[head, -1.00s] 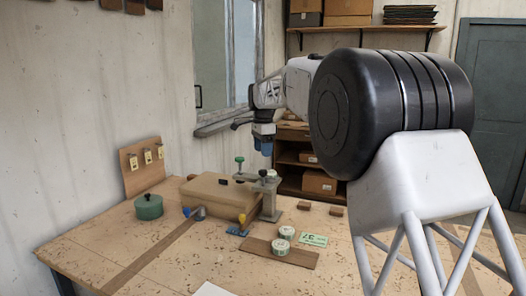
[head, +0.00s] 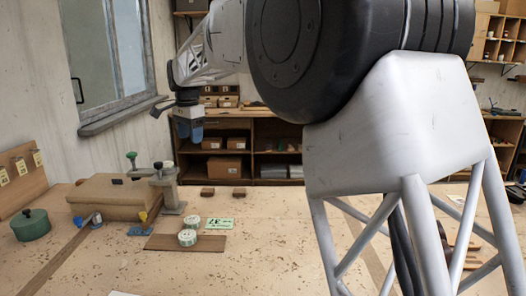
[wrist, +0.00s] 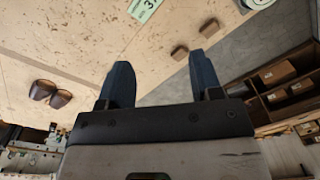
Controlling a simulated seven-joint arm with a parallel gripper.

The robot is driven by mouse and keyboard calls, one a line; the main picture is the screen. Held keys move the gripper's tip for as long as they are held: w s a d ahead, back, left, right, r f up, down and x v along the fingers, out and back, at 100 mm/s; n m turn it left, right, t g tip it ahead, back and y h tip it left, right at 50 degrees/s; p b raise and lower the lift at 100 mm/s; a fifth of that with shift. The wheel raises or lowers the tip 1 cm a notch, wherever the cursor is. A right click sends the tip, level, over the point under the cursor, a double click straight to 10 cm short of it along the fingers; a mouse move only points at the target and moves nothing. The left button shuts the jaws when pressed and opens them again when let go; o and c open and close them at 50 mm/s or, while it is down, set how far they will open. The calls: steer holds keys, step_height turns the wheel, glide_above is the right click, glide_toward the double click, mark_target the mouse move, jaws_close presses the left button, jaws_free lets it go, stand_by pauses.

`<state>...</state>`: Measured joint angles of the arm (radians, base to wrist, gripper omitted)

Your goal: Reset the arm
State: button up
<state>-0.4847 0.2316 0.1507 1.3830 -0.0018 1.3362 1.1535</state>
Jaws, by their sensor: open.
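My gripper (head: 190,130) hangs from my arm in the upper left of the head view, in the air above the far part of the workbench (head: 260,265). In the wrist view its two blue fingers (wrist: 161,76) stand wide apart with nothing between them. In the head view it is up and to the right of the clamp (head: 170,190) beside the tan block (head: 108,195), apart from both. Part of the arm is hidden behind its large black joint.
A green pot (head: 31,226), a plank (head: 160,242) with two round tins (head: 188,238), a green card (head: 219,223) and two brown blocks (head: 207,192) are on the bench. Sandals (wrist: 50,93) show in the wrist view. A shelf unit (head: 255,150) stands behind.

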steer(key=s+d+f+n+t, duration=0.1)
steer(key=s+d+n, duration=0.1)
steer(key=s+d, duration=1.05)
steer(key=s+d+n, duration=0.2)
steer(key=s+d, duration=0.7)
steer(key=d, duration=0.6)
steer(key=s+d+f+n, duration=0.1)
steer(key=s+d+f, duration=0.3)
steer(key=s, duration=0.5)
steer(key=s+d+f+n, duration=0.1)
steer(key=s+d+f, duration=0.4)
steer(key=s, duration=0.3)
steer(key=s+d+f+n+t, duration=0.1)
steer(key=s+d+f, duration=0.3)
steer(key=s, duration=0.5)
steer(key=shift+s+d+f, duration=0.35)
steer(key=shift+d+f, duration=0.05)
steer(key=shift+f, duration=0.55)
